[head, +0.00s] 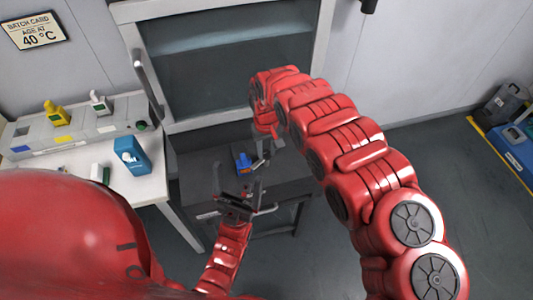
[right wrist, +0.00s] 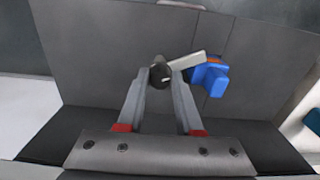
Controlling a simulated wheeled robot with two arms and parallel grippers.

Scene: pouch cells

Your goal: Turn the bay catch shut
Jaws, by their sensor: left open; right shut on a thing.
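The bay catch (right wrist: 186,65) shows in the right wrist view as a dark round knob with a pale flat lever, set against a dark grey panel. Its lever points right and slightly up in that view, its far end close to a blue block (right wrist: 210,77) with a little orange behind it. I cannot tell if they touch. My right gripper (right wrist: 160,76) is shut on the catch at its knob. In the head view, the right gripper (head: 263,158) is beside the blue block (head: 243,162). My left gripper (head: 237,192) is open and empty, nearer me than the block.
A large cabinet with a dark window (head: 230,45) and a bar handle (head: 145,80) stands behind. A white table (head: 150,187) at left holds a grey case (head: 75,138), bottles and a blue container (head: 131,155). Open floor (head: 420,165) lies at right.

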